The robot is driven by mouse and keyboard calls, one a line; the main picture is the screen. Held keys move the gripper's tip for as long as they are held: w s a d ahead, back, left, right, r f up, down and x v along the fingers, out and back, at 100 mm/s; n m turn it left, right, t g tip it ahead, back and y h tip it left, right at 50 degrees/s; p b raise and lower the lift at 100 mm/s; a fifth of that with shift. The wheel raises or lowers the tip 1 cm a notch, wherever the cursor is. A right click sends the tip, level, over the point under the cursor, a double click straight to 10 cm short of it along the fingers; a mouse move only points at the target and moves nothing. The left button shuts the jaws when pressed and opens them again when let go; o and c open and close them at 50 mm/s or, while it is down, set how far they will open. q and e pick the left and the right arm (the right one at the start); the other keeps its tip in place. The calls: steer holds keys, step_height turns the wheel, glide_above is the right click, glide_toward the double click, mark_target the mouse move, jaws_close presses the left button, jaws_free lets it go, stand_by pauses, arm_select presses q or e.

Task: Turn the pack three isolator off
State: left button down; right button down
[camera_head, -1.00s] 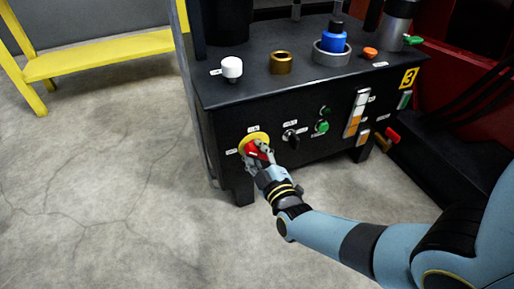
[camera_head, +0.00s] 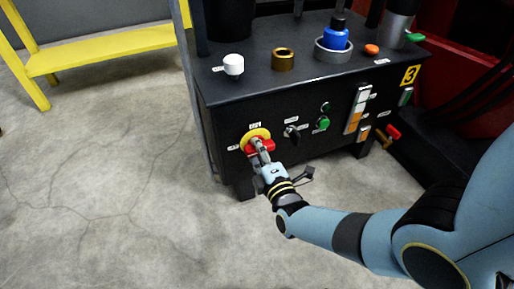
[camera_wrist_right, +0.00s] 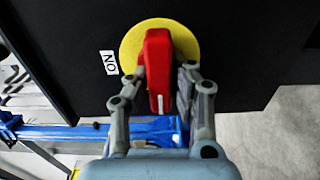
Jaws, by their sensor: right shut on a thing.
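The isolator is a red handle (camera_head: 266,148) on a round yellow plate (camera_head: 250,136), low on the left of the black front panel. My right gripper (camera_head: 261,152) reaches it from the front and is shut on the handle. In the right wrist view the red handle (camera_wrist_right: 158,65) stands between the two fingers (camera_wrist_right: 160,95), in front of the yellow plate (camera_wrist_right: 186,45). An ON label (camera_wrist_right: 111,63) is beside the plate there, and the handle lies crosswise to its direction. In the head view the handle lies roughly level. The left gripper is out of view.
A black selector (camera_head: 291,133) and green button (camera_head: 323,123) are right of the isolator. Yellow-marked number 3 (camera_head: 410,76) is at the panel's right. A white knob (camera_head: 233,65) and brass ring (camera_head: 283,60) stand on top.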

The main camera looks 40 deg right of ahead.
steer(key=shift+s+f, duration=0.1)
stand_by(0.4)
steer(key=c, duration=1.2)
jaws_free()
steer(key=shift+o, duration=0.2)
steer(key=v, duration=1.2)
